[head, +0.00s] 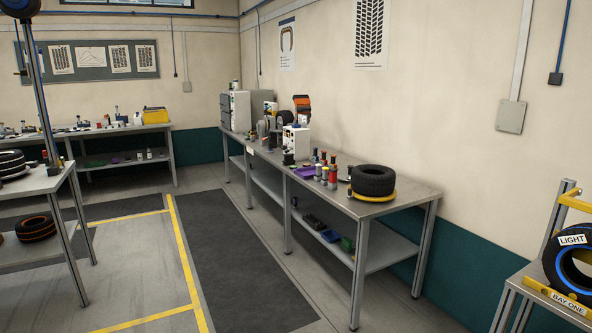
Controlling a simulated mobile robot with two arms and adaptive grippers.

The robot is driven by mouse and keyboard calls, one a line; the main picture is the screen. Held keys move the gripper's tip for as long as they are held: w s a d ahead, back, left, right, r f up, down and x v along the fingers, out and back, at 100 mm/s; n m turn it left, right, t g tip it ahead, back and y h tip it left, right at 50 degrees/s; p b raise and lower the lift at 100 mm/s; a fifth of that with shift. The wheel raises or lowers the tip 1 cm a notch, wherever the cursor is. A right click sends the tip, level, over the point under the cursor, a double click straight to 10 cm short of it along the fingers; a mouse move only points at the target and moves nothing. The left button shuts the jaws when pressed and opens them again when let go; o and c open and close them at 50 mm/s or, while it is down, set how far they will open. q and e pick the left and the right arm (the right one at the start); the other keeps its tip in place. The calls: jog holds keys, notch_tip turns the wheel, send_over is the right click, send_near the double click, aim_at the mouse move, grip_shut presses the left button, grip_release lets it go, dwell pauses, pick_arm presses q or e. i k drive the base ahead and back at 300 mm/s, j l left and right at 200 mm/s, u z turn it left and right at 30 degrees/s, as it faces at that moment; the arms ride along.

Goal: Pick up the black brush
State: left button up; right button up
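I cannot pick out a black brush for certain in the head view. Many small items stand on the long workbench (408,205) along the right wall, and several are dark, but they are too small to tell apart. More small items lie on the bench at the back left (158,127), also too small to name. Neither of my grippers is in view.
A black tyre (373,180) lies on the long workbench's near end, with a purple tray (304,172) farther back. A table (60,180) with tyres stands left. A stand with a tyre labelled LIGHT (571,240) is at right. The dark floor mat (235,260) is clear.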

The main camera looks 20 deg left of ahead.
aim_at(289, 158)
jog(key=i+j+u, duration=0.1)
jog(key=i+u, duration=0.25)
jog(key=i+j+u, duration=0.2)
jog(key=i+u, duration=0.25)
jog(key=i, duration=0.45)
jog(key=i+l+u, duration=0.1)
jog(key=i+u, duration=0.3)
jog(key=i, duration=1.35)
jog(key=i+j, duration=0.15)
jog(key=i, duration=0.7)
jog(key=l+z, duration=0.05)
